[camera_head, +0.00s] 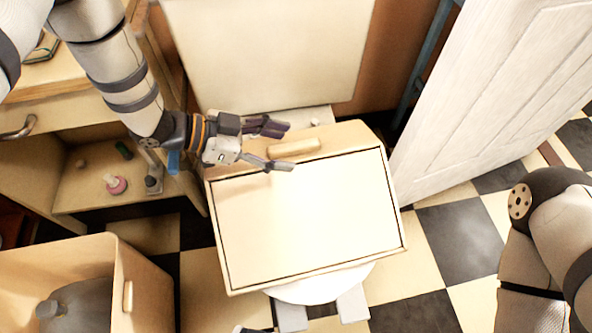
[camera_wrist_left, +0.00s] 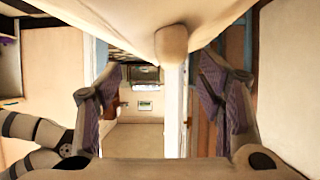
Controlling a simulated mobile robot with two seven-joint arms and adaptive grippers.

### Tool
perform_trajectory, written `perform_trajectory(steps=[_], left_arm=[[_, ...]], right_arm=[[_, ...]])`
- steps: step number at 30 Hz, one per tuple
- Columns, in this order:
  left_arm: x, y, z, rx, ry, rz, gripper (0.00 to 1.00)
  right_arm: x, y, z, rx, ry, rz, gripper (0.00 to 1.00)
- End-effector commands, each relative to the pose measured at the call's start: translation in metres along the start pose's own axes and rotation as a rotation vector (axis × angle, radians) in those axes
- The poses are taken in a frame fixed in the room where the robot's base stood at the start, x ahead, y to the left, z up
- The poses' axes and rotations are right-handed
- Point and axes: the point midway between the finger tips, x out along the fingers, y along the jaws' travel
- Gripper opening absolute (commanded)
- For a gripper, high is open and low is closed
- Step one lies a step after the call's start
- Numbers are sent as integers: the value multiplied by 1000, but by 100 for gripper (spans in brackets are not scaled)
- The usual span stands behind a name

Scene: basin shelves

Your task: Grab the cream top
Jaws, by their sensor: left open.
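The cream top (camera_head: 310,220) is a flat, pale panel with a dark outline, at the middle of the head view. A rounded cream handle (camera_head: 293,148) sits along its upper edge. My left gripper (camera_head: 288,147) is open, with its two dark fingers on either side of the handle's left end in the head view. In the left wrist view the handle (camera_wrist_left: 172,44) is at top centre, between and above the open fingers (camera_wrist_left: 158,76). I see no clear contact.
A shelf with small items (camera_head: 116,184) stands at left. A wooden bin (camera_head: 127,290) holding a grey jug (camera_head: 85,305) is at lower left. A white door (camera_head: 490,85) stands at upper right. Checkered floor (camera_head: 460,240) is free at right.

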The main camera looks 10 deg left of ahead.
Motion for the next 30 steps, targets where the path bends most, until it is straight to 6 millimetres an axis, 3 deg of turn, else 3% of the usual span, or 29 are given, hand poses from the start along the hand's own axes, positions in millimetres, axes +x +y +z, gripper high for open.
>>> perform_trajectory(steps=[4,10,18,30], left_arm=[[26,0,1,-1,-1,0,62],[27,-1,0,-1,-1,-2,59],[26,0,0,-1,-1,-1,0],[23,-1,-7,1,0,-1,0]], right_arm=[[4,0,-1,0,-5,0,74],[4,0,-1,0,-4,0,74],[4,0,-1,0,-4,0,74],[2,0,0,0,-2,0,74]])
